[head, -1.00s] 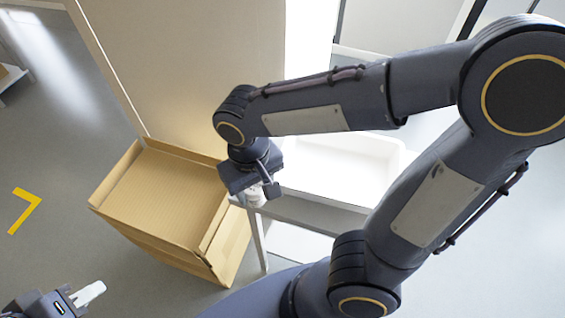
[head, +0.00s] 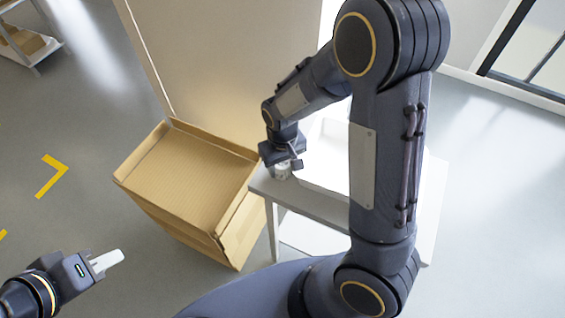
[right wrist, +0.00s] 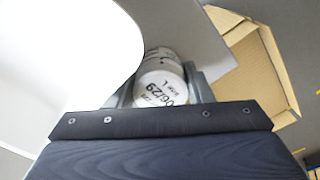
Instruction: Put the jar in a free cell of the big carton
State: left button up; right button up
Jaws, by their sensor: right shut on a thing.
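The jar (head: 283,171) is small and white, and my right gripper (head: 284,160) is shut on it. It is over the corner of the white table, just right of the big carton. In the right wrist view the jar (right wrist: 161,82) sits between the two fingers, its printed end towards the camera. The big carton (head: 238,226) is brown cardboard with raised edges, left of the table. Its top shows a ribbed brown surface, and I cannot make out separate cells. My left gripper (head: 107,262) is at the lower left, away from the carton; its finger gap is not clear.
The white table (head: 262,184) carries a white tray (head: 325,165), partly behind my right arm. A tall pale panel (head: 215,70) stands behind the carton. A shelf (head: 38,52) with cardboard is at the far left. The floor left of the carton is clear.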

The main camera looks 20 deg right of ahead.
jog(key=shift+f, duration=0.2)
jog(key=o, duration=0.7)
jog(key=shift+r, duration=0.1)
